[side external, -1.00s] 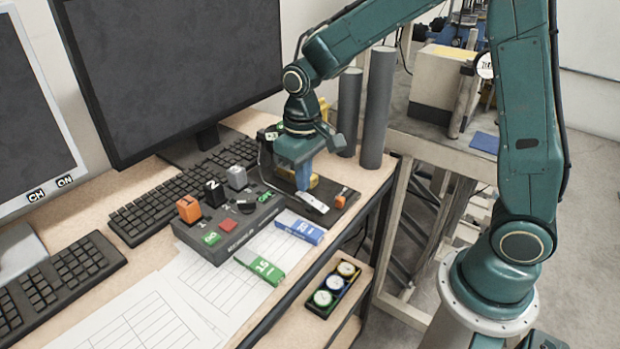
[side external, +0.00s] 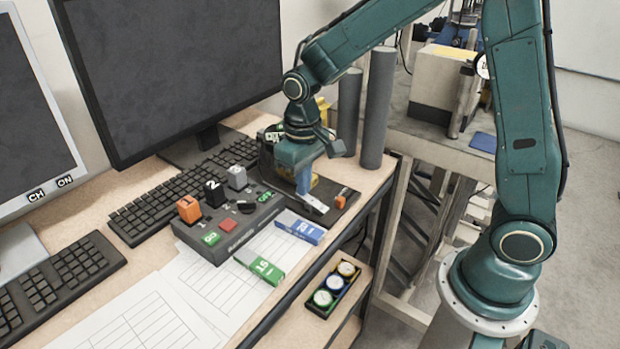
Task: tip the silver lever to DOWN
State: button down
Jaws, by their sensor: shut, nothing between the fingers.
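The silver lever (side external: 314,204) shows as a flat silver piece low on a dark base plate (side external: 335,211) near the right edge of the desk. Its far end is hidden behind my fingers, and I cannot read its setting. My gripper (side external: 303,191) points down with its blue fingers shut and empty. The fingertips are right at the lever's far end; I cannot tell whether they touch it.
A control box (side external: 232,243) with several blocks and buttons stands left of my gripper. Blue (side external: 300,227) and green (side external: 260,265) labelled blocks lie in front. An orange piece (side external: 342,197) is right of the lever. Two grey cylinders (side external: 377,108) stand behind.

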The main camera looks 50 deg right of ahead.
jog(key=shift+f, duration=0.5)
dwell(0.4)
jog(key=shift+r, duration=3.55)
jog(key=s+d+r+t, duration=0.1)
jog(key=s+r, duration=0.3)
jog(key=s, duration=0.6)
jog(key=s+d+r+t, duration=0.2)
jog(key=s+r+t, duration=0.2)
jog(key=s, duration=0.5)
jog(key=shift+s+d+r+t, duration=0.25)
jog(key=shift+s+r+t, duration=0.05)
jog(key=shift+s+r, duration=0.1)
